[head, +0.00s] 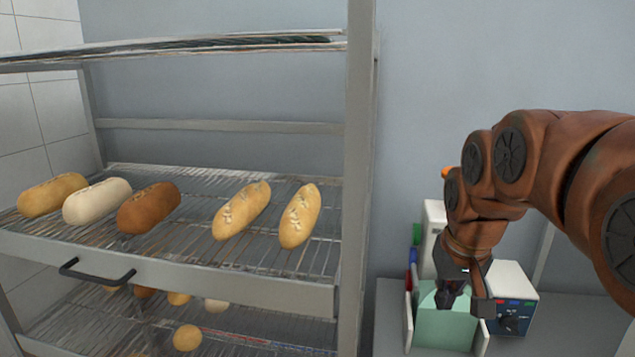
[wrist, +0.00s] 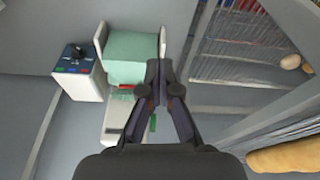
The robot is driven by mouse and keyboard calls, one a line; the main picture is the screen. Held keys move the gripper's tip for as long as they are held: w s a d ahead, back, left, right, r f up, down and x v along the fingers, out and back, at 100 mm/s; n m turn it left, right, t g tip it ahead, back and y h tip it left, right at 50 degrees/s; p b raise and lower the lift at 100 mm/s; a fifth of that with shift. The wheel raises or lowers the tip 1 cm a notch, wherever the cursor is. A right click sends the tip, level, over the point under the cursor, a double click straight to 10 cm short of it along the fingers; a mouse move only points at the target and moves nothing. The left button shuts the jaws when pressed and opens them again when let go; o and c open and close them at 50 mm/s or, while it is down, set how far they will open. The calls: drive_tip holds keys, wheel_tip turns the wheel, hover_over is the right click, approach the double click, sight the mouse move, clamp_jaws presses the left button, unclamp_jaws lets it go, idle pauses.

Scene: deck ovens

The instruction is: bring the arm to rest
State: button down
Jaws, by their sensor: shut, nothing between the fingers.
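My arm reaches in from the right in the head view, bent downward. My gripper (head: 449,297) is at its end, pointing down in front of a pale green block-like thing (head: 445,330). In the wrist view my gripper (wrist: 164,68) has its fingertips together with nothing seen between them. The green thing also shows there (wrist: 131,58), close beside the fingertips. I cannot tell whether they touch it.
A wire rack (head: 190,285) on the left holds several bread loaves, with round rolls on the shelf below. Its upright post (head: 358,180) stands between the loaves and my arm. A white box with a dark knob panel (head: 512,290) stands right of the green thing on a grey surface.

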drive_tip(key=s+a+f+g, duration=0.1)
drive_tip(key=s+f+g, duration=0.1)
drive_tip(key=s+f, duration=0.5)
drive_tip(key=s+a+f+g, duration=0.1)
drive_tip(key=s+f, duration=0.7)
drive_tip(key=s, duration=1)
drive_tip(key=shift+a+n+g, duration=0.3)
drive_tip(key=shift+a+g, duration=0.1)
drive_tip(key=shift+g, duration=0.5)
drive_tip(key=shift+r, duration=0.1)
